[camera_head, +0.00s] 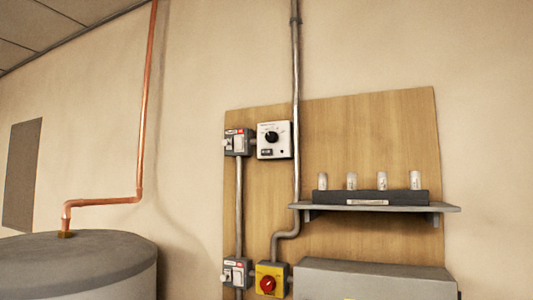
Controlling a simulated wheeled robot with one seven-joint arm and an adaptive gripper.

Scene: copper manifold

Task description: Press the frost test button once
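A white control box (264,141) is fixed to the upper left of a wooden board. It has a black round dial (271,137) and a small dark label or window below it. A small dark dot (282,152) sits at its lower right; it may be a button, but the lettering is too small to read. I cannot tell for sure which part is the frost test button. My gripper is not in view.
Grey switch boxes (237,142) and a yellow box with a red knob (268,283) are on the board (365,125). A shelf (447,208) with several clear-topped pieces juts out at right, above a grey box (375,278). A tank (80,262) stands at left.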

